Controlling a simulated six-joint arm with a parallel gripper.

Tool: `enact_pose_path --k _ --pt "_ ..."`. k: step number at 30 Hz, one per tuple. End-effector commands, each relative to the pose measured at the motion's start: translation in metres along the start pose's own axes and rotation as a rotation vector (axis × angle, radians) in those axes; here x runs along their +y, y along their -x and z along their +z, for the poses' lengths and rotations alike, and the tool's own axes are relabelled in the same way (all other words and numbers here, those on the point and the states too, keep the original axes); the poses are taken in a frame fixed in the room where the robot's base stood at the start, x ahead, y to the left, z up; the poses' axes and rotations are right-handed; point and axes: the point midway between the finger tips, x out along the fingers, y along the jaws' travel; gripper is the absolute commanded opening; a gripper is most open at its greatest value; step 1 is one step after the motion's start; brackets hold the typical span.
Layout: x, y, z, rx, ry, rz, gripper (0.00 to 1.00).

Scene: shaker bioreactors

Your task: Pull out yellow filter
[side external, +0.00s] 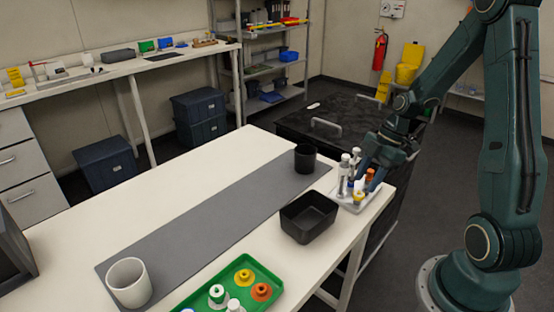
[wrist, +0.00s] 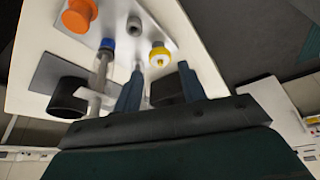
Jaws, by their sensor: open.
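A yellow filter with a white top (wrist: 159,54) shows in the wrist view, just ahead of the gap between my fingertips. It is on the white tray (side external: 345,204) at the table's right end, and in the side view it is small and partly hidden by my gripper. My gripper (wrist: 159,68) is open, with one blue finger on each side of the filter in the picture. I cannot tell whether the fingers touch it. A second yellow piece (side external: 244,278) sits on the green tray (side external: 206,285).
Around the filter are a blue-capped tube (wrist: 103,65), an orange piece (wrist: 79,15) and a grey piece (wrist: 135,25). A black bin (side external: 309,217) and a dark cup (side external: 306,159) stand nearby. A white cup (side external: 128,284) stands at front left. The grey mat's middle (side external: 210,220) is clear.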

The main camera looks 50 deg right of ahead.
Motion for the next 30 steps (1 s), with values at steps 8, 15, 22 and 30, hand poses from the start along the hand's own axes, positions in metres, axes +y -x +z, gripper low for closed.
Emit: enact_pose_path --k 8,15,22,30 --pt "-0.001 -0.033 0.0 0.001 -0.001 -0.004 0.41" --pt "-0.001 -0.044 0.0 0.0 -0.001 -0.002 0.41" --pt "-0.001 -0.044 0.0 0.0 -0.001 0.0 0.41" --pt "0.0 -0.044 0.0 0.0 -0.001 0.0 0.05"
